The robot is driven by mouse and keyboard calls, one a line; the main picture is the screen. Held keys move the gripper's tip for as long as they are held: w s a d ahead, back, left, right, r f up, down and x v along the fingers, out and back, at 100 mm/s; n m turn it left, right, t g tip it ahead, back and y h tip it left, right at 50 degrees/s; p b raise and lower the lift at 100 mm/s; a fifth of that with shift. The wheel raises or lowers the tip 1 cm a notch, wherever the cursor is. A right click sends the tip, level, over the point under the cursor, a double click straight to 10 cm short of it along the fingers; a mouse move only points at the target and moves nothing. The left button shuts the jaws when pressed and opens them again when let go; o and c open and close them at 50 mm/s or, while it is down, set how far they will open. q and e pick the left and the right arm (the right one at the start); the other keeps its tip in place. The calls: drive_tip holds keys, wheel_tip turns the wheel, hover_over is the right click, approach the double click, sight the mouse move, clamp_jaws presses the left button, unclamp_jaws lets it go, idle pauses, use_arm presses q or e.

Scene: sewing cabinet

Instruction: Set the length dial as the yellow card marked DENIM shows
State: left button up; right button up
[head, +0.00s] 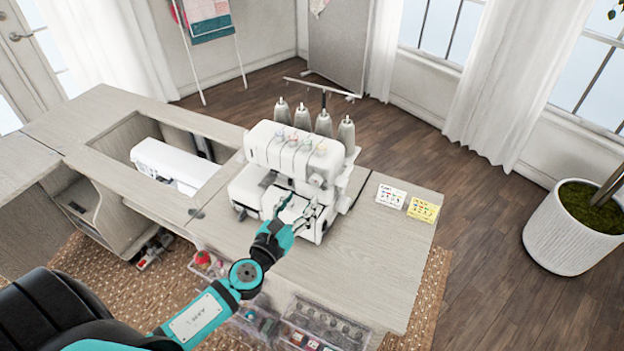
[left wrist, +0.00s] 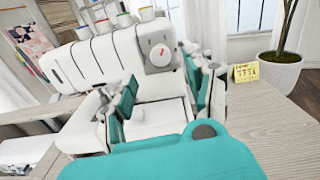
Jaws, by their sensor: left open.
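A white serger (head: 291,165) with several thread cones stands on the wooden table. Its round length dial (head: 317,180) is on the right part of the front; in the left wrist view the dial (left wrist: 160,54) has a red pointer mark. The yellow card (head: 423,209) stands right of the serger; it also shows in the left wrist view (left wrist: 247,72), its print too small to read. My left gripper (head: 299,209) is open and empty in front of the serger, its fingers (left wrist: 163,98) apart and below the dial. My right gripper is out of view.
A white card (head: 390,196) stands left of the yellow one. A white sewing machine (head: 172,166) sits in the cabinet recess at left. Clear drawers with spools (head: 322,325) are at the front edge. Bare tabletop (head: 365,262) lies right of my arm.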

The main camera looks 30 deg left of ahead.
sight(314, 183)
use_arm(q)
drive_tip(key=w, duration=0.6)
drive_tip(key=shift+w+p, duration=0.3)
drive_tip(key=shift+w, duration=0.1)
clamp_jaws()
